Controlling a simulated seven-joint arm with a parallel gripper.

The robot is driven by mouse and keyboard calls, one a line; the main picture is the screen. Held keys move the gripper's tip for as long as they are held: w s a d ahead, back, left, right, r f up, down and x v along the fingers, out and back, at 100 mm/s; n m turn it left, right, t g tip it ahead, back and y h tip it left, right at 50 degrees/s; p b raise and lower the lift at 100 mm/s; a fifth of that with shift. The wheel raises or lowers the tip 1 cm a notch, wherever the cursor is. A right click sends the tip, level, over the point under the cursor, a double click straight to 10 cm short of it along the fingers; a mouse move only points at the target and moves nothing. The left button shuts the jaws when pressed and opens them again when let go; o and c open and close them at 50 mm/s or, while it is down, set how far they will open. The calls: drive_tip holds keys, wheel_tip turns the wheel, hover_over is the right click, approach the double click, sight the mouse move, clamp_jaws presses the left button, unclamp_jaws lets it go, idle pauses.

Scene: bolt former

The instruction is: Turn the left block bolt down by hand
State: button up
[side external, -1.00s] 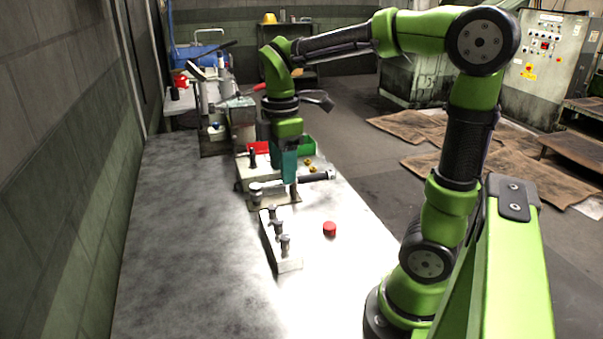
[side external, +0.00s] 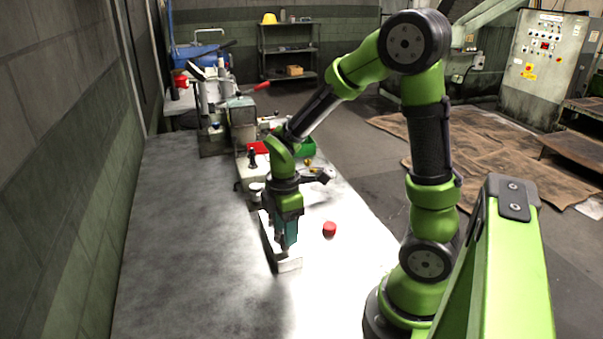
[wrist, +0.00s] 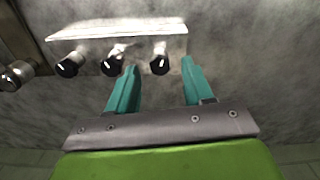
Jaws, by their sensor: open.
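The pale block (wrist: 118,27) carries three upright bolts with dark heads and white marks. In the wrist view these are the left one (wrist: 70,64), the middle one (wrist: 112,65) and the right one (wrist: 160,64). My gripper (wrist: 158,68) is open, with its teal fingertips on either side of the right bolt, which shows between them; I cannot tell whether they touch it. In the side view my gripper (side external: 286,248) is low over the near end of the block (side external: 289,266) and hides its bolts there.
A red cylinder (side external: 329,229) stands on the table (side external: 190,260) right of the block. The table left of the block is clear.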

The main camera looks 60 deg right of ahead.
drive_tip(key=shift+f, duration=0.5)
clamp_jaws()
drive_tip(key=shift+m, duration=0.4)
